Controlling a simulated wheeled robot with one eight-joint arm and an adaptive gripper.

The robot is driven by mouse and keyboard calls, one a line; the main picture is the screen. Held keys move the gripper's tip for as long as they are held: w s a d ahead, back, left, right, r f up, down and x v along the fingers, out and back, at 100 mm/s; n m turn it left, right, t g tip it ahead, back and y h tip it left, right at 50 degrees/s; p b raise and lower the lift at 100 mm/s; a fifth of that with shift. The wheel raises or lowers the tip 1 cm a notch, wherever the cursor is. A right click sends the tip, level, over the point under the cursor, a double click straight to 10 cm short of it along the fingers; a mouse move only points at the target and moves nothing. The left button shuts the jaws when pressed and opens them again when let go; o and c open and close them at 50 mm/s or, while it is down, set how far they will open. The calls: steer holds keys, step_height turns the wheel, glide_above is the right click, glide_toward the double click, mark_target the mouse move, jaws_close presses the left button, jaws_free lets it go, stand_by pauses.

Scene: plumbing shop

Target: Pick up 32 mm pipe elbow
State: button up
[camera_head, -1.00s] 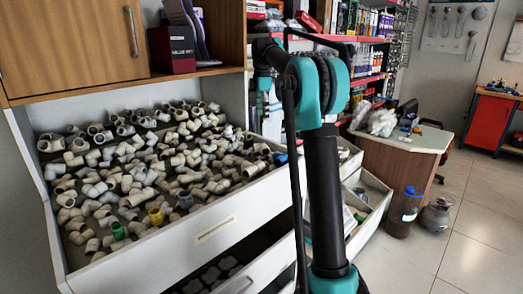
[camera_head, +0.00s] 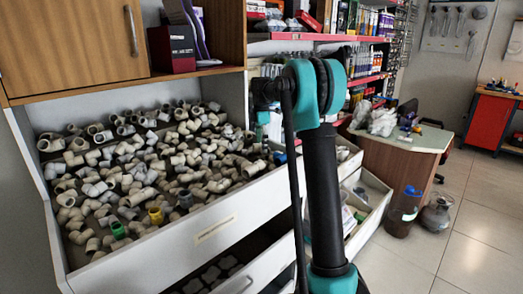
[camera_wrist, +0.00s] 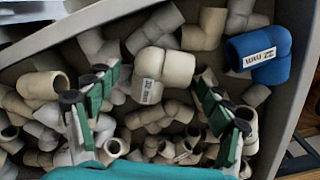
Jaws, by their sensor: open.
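Many loose pipe elbows fill the drawer (camera_head: 215,215), mostly off-white and beige. In the wrist view, a beige elbow with a white label (camera_wrist: 158,66) lies just beyond and between the fingertips; its print is too unclear to confirm 32 mm. A blue labelled elbow (camera_wrist: 262,54) lies at the upper right against the drawer wall; it also shows in the head view (camera_head: 280,158). My gripper (camera_wrist: 152,95) is open, green-padded fingers apart, above the pile with nothing held. In the head view my gripper cannot be made out near my arm.
Drawer walls (camera_wrist: 300,75) bound the pile closely on the right. A wooden cabinet (camera_head: 75,45) overhangs the drawer's back. Stocked shelves stand behind, and a desk (camera_head: 405,140) stands to the right. Floor is clear at the far right.

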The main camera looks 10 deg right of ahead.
steer(key=shift+f, duration=0.3)
steer(key=shift+c, duration=0.6)
steer(key=c, duration=1.1)
steer(key=shift+r, duration=0.1)
